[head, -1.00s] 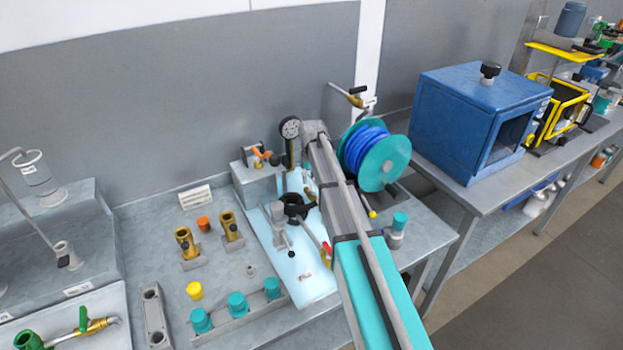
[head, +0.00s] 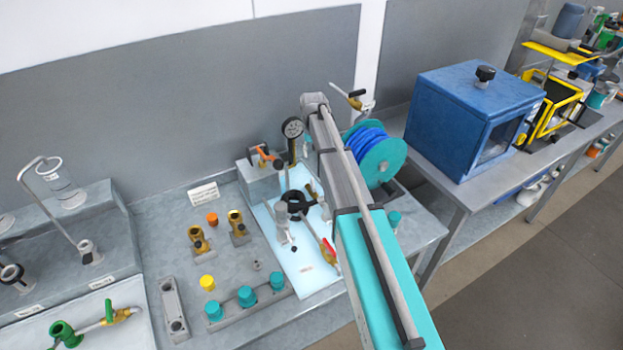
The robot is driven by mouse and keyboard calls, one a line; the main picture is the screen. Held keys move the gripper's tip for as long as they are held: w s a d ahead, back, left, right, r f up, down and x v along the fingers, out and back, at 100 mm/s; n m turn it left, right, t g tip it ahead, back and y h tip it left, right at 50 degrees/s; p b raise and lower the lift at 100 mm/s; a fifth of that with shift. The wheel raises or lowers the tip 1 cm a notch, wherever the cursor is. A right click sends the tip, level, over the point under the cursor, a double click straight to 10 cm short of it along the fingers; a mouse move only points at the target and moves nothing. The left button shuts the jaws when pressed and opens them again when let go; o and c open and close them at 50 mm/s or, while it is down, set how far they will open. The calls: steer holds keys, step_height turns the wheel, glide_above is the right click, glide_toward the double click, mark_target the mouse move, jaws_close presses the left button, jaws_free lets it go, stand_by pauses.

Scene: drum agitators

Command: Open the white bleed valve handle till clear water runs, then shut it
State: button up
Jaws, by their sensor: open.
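A small brass valve (head: 354,103) stands on a grey post by the wall, above the hose reel. A thin white lever or pipe (head: 339,89) slants up to the left from it, and a black grip (head: 357,93) sits on top. I cannot tell whether the white part is the handle, or see any water. Another brass valve with a red handle (head: 328,247) is at the right edge of the pale blue tray (head: 318,284). My arm reaches up from the bottom right, its bend left of the white part. My gripper is hidden behind the arm.
A teal reel of blue hose (head: 380,165) stands close to the right of my arm. A pressure gauge (head: 292,128) and a grey block with an orange lever (head: 265,153) stand left of it. Teal caps (head: 246,296) line the bench front.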

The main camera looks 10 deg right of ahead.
mark_target(313, 181)
steer(key=shift+f, duration=0.15)
step_height(313, 181, down, 14)
steer(key=b, duration=1.3)
steer(key=shift+r+b, duration=0.25)
steer(key=shift+b, duration=0.15)
jaws_close()
stand_by(0.4)
